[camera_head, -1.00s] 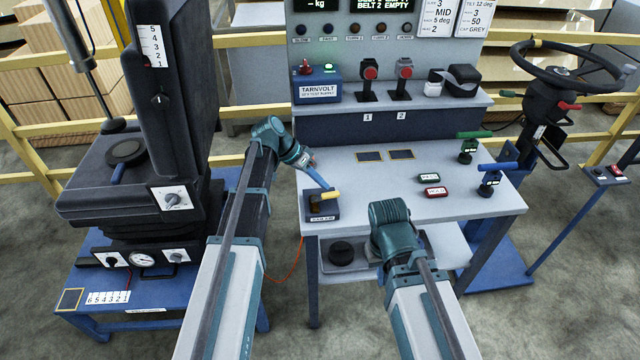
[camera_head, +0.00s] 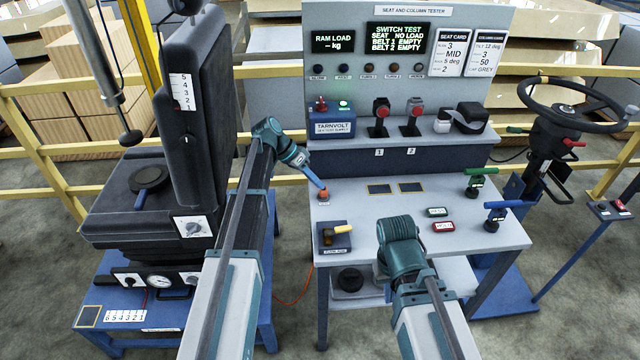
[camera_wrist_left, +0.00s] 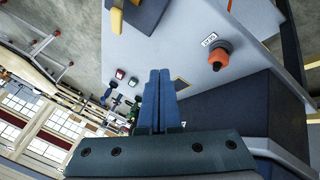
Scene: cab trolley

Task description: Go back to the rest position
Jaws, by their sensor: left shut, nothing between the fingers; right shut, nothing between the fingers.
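My left gripper (camera_head: 317,181) is over the left side of the white bench (camera_head: 440,200), its blue fingers beside an orange knob (camera_head: 323,194); in this view I cannot tell whether they touch. In the left wrist view the fingers (camera_wrist_left: 155,95) are together with nothing between them, and the orange knob (camera_wrist_left: 214,55) stands clear to their right. A box with a yellow handle (camera_head: 336,237) is on the bench in front of the knob. My right arm reaches the bench's front edge; its wrist hides its gripper's fingers.
Green and red buttons (camera_head: 441,226) and green-handled (camera_head: 477,180) and blue-handled (camera_head: 496,214) levers stand at the bench's right. A black seat (camera_head: 150,210) is at left, a steering wheel (camera_head: 575,98) at right. The tester panel (camera_head: 420,95) rises behind; yellow rails (camera_head: 50,150) run behind.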

